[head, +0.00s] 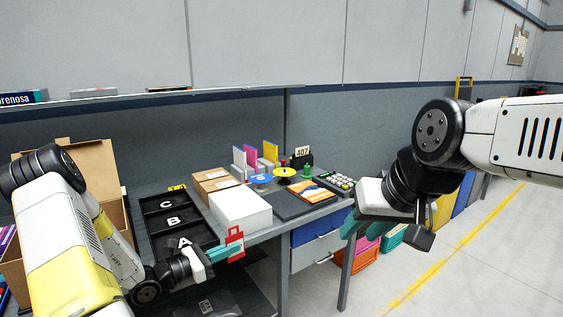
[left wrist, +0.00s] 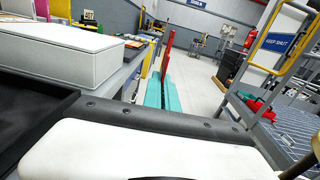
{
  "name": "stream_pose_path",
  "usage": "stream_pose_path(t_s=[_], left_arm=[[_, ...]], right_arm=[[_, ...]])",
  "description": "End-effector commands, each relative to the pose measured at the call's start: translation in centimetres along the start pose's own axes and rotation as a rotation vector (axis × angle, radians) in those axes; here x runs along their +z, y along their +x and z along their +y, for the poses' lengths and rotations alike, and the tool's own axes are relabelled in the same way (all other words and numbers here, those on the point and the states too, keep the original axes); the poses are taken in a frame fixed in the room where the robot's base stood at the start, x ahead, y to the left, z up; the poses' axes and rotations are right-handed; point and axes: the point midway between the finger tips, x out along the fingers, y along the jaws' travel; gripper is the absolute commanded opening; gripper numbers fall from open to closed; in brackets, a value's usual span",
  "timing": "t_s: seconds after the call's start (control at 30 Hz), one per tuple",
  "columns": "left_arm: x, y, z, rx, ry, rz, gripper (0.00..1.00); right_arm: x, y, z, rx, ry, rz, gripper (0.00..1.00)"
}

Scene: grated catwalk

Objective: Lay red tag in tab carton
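The red tag (head: 235,243), a flat piece with a handle-like top and a pale label, is upright between the teal fingers of my left gripper (head: 222,252). It is held just off the table's front edge, near the white box and tray slot A. In the left wrist view the red tag (left wrist: 167,50) shows edge-on, rising from the shut fingers (left wrist: 162,94). An open cardboard carton with raised flaps (head: 97,160) stands at the left, partly hidden by my left arm; its inside is mostly hidden. My right gripper (head: 352,224) hangs right of the table, its finger gap unclear.
A black tray (head: 152,205) with lettered slots lies between the carton and a white lidded box (head: 240,208). Small brown boxes (head: 213,184), a dark folder (head: 282,204) and a keypad (head: 335,182) fill the table. Open floor lies at the right.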

Motion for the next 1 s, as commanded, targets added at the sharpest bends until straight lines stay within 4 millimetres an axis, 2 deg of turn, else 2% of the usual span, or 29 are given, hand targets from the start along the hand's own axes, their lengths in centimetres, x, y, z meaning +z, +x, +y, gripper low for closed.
stream_pose_path(t_s=[0.2,0.47,1.0], left_arm=[[0.63,0.6,-0.2,0.189,-0.007,-0.002,0.0],[-0.13,-0.08,-0.03,0.39,-0.006,-0.004,0.0],[-0.2,-0.18,-0.01,0.413,-0.001,-0.006,0.0]], right_arm=[[0.0,0.0,0.0,0.0,0.0,0.0,0.37],[0.0,0.0,0.0,0.0,0.0,0.0,0.37],[0.0,0.0,0.0,0.0,0.0,0.0,0.37]])
